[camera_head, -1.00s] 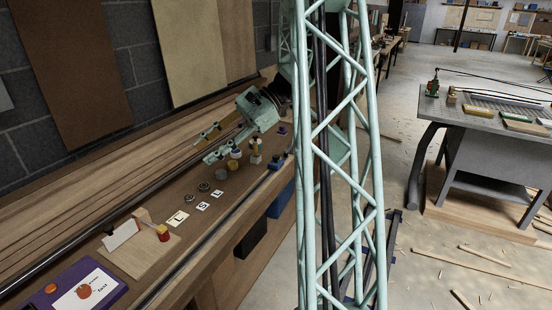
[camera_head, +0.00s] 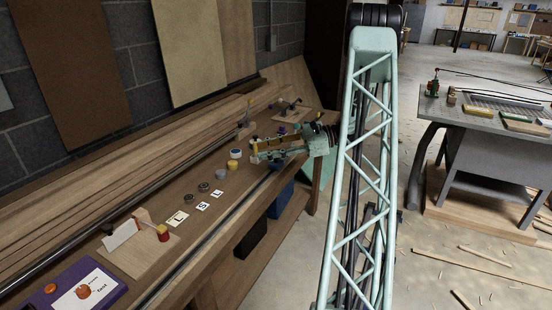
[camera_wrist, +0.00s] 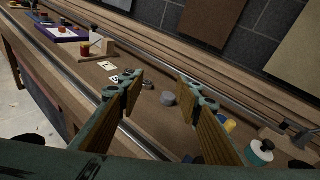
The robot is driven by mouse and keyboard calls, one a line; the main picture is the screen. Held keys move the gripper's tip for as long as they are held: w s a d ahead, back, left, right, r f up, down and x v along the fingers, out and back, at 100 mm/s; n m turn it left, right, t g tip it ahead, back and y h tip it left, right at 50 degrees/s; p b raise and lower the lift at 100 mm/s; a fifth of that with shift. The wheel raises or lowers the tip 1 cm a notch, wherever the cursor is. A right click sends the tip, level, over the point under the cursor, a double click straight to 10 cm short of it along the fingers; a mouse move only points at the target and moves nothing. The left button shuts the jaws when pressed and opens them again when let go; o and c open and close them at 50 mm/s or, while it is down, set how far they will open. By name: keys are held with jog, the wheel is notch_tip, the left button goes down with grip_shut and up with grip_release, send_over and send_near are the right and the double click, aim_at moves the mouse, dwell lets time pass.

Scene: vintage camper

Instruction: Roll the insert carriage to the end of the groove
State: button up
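My gripper (camera_head: 254,147) is above the right part of the workbench, reaching in from the right. In the wrist view its two wood-toned fingers (camera_wrist: 160,85) stand wide apart with nothing between the tips. A similar small block with a dark rod (camera_wrist: 301,137) shows at the right of the wrist view. The gripper is apart from both. No groove can be clearly made out.
Letter cards (camera_head: 177,219), dark rings (camera_head: 203,187), a wooden stand (camera_head: 140,255) and a purple box (camera_head: 62,284) lie further left.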

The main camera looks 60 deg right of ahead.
aim_at(276, 162)
jog(key=s+d+f+m+t+h, duration=0.1)
jog(key=s+d+f, duration=0.3)
jog(key=d, duration=0.4)
jog(key=s+d+f+m+t+h, duration=0.2)
jog(key=s+d+f+m+t, duration=0.1)
jog(key=d, duration=0.5)
jog(key=s+f+m, duration=0.1)
jog(key=s+f, duration=0.1)
jog(key=s, duration=0.1)
jog(key=shift+f+t, duration=0.3)
jog(key=shift+t, duration=0.1)
jog(key=shift+w, duration=0.15)
jog(key=shift+b+x, duration=0.9)
jog(key=shift+x, duration=5.85)
jog(key=shift+d+f, duration=0.1)
jog(key=shift+f, duration=0.05)
grip_shut()
